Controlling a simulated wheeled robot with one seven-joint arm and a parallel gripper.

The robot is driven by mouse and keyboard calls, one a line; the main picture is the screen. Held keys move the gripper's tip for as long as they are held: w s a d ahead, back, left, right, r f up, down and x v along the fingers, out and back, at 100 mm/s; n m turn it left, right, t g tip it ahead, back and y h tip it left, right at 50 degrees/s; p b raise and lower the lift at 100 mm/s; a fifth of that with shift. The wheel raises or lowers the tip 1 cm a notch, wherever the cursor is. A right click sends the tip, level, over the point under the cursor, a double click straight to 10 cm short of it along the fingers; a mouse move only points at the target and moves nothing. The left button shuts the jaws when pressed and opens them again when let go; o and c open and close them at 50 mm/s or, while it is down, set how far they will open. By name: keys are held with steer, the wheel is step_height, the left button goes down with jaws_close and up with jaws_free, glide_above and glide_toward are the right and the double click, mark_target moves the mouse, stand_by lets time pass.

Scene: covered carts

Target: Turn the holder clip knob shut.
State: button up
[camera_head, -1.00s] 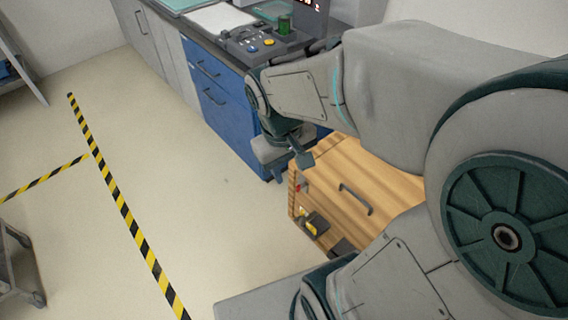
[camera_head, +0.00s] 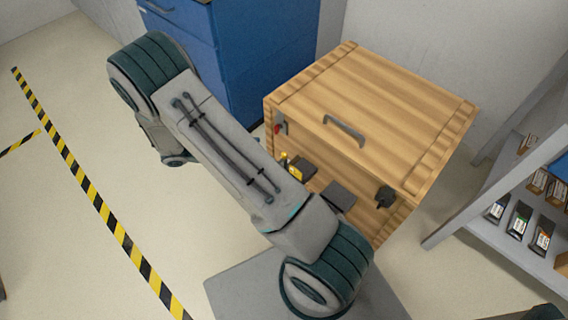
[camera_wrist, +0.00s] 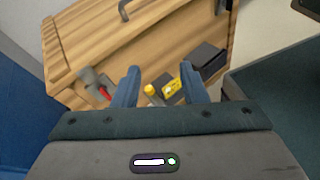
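A wooden crate (camera_head: 370,90) has a closed lid with a dark handle (camera_head: 345,131). It also fills much of the wrist view (camera_wrist: 150,45). A grey clip with a red part (camera_head: 280,126) is on its front at the left; it also shows in the wrist view (camera_wrist: 97,84). A black clip-like fitting (camera_head: 384,197) is at the front right. I cannot tell which is the holder clip knob, or how it is turned. My gripper (camera_wrist: 159,72) is open and empty, fingers pointing towards the crate front. It is not clearly visible in the head view.
A yellow item (camera_head: 294,171) and dark blocks (camera_head: 338,196) are at the crate front, between the clips. A blue cabinet (camera_head: 250,60) stands behind, a grey shelf with small boxes (camera_head: 480,225) to the right. Floor at left is clear, with striped tape (camera_head: 82,182).

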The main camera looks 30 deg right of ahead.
mark_target(284, 153)
step_height(284, 153, down, 15)
steer(key=w+a+n+t+h+b, duration=0.2)
steer(key=n+t+h+b, duration=0.2)
steer(key=n+t+b, duration=0.15)
steer(key=shift+g, duration=0.45)
steer(key=d, duration=0.4)
steer(key=w+d+b, duration=0.1)
steer(key=d, duration=0.4)
steer(key=d+b, duration=0.1)
steer(key=d, duration=0.4)
steer(key=shift+w, duration=0.15)
jaws_close()
